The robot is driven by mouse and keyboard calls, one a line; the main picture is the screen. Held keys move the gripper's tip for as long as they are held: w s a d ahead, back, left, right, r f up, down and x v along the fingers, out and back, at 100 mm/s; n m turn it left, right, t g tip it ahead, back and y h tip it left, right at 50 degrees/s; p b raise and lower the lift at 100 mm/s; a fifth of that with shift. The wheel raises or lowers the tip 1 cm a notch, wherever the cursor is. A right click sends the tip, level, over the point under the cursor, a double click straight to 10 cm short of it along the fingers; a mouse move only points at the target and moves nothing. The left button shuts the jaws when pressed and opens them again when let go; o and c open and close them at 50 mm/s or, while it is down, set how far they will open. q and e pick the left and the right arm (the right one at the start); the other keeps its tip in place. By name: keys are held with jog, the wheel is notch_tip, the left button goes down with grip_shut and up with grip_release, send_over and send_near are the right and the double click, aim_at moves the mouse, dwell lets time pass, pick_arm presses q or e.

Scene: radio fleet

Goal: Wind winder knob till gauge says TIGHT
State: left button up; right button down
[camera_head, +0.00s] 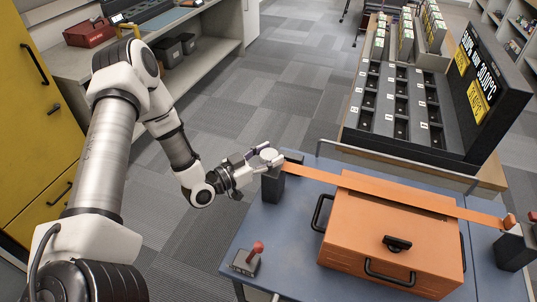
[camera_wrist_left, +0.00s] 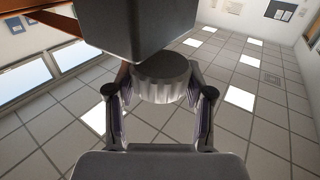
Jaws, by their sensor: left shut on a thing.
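The winder is a dark block (camera_head: 272,184) at the left edge of the blue table (camera_head: 300,222), with an orange strap (camera_head: 320,178) running from it over the orange case (camera_head: 385,225). The grey ribbed winder knob (camera_wrist_left: 160,82) sticks out from the dark block in the left wrist view. My left gripper (camera_head: 264,156) is shut on the knob, one finger on each side. I can make out no gauge or its reading in either view. My right gripper is not in view.
A small base with a red-topped lever (camera_head: 247,259) stands at the table's near left. Another dark block (camera_head: 515,248) holds the strap's right end. A rack with a display (camera_head: 487,85) stands behind. Open carpet (camera_head: 265,80) lies to the left.

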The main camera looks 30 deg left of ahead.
pick_arm(q)
jog(key=shift+r+m+h, duration=0.1)
jog(key=shift+m+h, duration=0.2)
jog(key=shift+h, duration=0.1)
jog(key=shift+a+m+g+h+p, duration=0.1)
jog(key=shift+m+g+h+p, duration=0.4)
jog(key=shift+m+g+h, duration=0.15)
jog(key=m+g+h, duration=0.2)
jog(key=h, duration=0.1)
jog(key=shift+w, duration=0.1)
jog(key=m+g+h, duration=0.2)
jog(key=h, duration=0.1)
jog(key=shift+m+g, duration=0.25)
jog(key=shift+g, duration=0.1)
jog(key=shift+m+g+h, duration=0.95)
jog(key=shift+m+g, duration=0.25)
jog(key=shift+g, duration=0.4)
